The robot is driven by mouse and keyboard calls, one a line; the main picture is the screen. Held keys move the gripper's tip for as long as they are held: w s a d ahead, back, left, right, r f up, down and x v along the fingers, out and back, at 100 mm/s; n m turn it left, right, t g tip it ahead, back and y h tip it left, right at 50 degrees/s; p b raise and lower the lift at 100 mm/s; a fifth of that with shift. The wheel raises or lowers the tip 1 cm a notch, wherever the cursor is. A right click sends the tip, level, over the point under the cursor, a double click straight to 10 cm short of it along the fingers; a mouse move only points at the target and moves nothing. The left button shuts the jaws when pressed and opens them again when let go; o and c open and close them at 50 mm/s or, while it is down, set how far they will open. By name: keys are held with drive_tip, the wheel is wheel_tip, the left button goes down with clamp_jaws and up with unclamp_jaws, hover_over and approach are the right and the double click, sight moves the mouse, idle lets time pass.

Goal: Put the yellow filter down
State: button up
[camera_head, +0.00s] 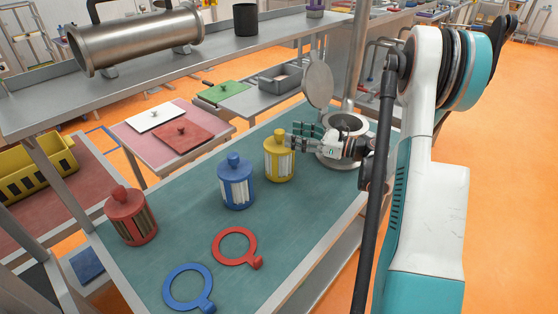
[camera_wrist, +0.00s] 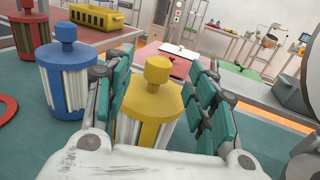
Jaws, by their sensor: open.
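The yellow filter (camera_head: 279,160) stands upright on the green tabletop, right of the blue filter (camera_head: 236,184). My gripper (camera_head: 296,140) is at its right side. In the wrist view the yellow filter (camera_wrist: 152,105) stands between my two spread fingers (camera_wrist: 158,95), with a gap showing on its right; on its left I cannot tell whether the finger touches. The fingers are open. The lower part of the filter is hidden behind my gripper's palm in the wrist view.
A red filter (camera_head: 131,216) stands at the left. A red ring (camera_head: 235,247) and a blue ring (camera_head: 188,288) lie at the front. A metal vessel (camera_head: 337,154) with its round lid (camera_head: 318,84) raised is close behind my gripper. A metal shelf (camera_head: 240,48) runs above the back.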

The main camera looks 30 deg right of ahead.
sight(279, 130)
drive_tip(key=shift+b+x, duration=0.65)
drive_tip(key=shift+x, duration=2.5)
clamp_jaws()
